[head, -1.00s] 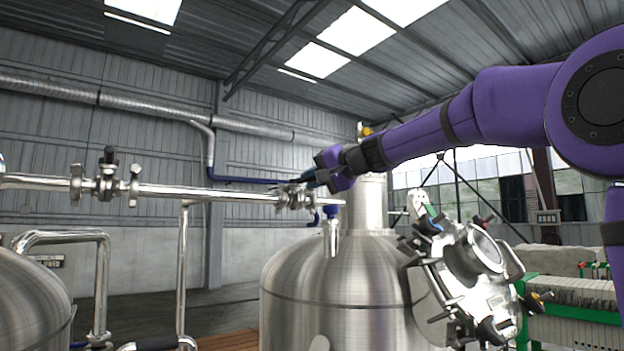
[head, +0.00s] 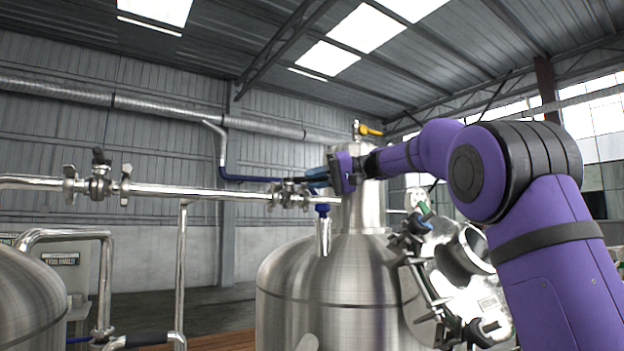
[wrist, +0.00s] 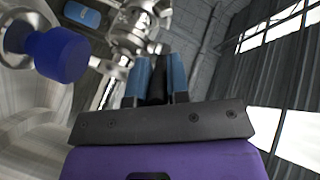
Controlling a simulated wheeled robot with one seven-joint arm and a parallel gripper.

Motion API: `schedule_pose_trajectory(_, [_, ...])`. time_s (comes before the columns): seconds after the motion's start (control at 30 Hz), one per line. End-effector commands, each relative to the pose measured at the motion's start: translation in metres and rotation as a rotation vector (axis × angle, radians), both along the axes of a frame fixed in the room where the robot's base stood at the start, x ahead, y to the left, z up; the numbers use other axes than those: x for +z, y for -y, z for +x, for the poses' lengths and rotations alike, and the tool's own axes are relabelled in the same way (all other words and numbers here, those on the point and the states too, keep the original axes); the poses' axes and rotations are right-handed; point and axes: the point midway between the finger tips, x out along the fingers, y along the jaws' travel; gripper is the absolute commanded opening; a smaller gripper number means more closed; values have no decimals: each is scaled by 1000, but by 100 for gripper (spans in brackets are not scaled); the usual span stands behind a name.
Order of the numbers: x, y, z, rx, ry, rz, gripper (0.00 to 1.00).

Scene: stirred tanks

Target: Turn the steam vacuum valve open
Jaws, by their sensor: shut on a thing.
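A steel valve (head: 288,194) sits on the horizontal pipe (head: 200,191) left of the tank neck. It also shows beyond the fingers in the wrist view (wrist: 132,34). My gripper (head: 312,181) is at this valve, reaching in from the right. In the wrist view my two blue fingers (wrist: 157,76) are closed around a dark handle (wrist: 157,88), which shows between them. The head view does not show the handle clearly, as my gripper covers it. I cannot read which way the handle points.
Another valve with a dark handle (head: 99,178) is farther left on the pipe. A yellow-handled valve (head: 368,130) tops the tank neck. A blue-capped fitting (head: 323,212) hangs close below my gripper. The tank (head: 320,290) and its round hatch (head: 462,258) stand below my arm.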

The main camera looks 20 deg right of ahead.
Motion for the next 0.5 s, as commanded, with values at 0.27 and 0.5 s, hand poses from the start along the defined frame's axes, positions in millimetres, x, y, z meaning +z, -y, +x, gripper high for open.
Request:
schedule_pose_trajectory(0.27, [-1,6,8,122,-2,-2,0])
schedule_pose_trajectory(0.5, [-1,7,10,162,-3,-1,0])
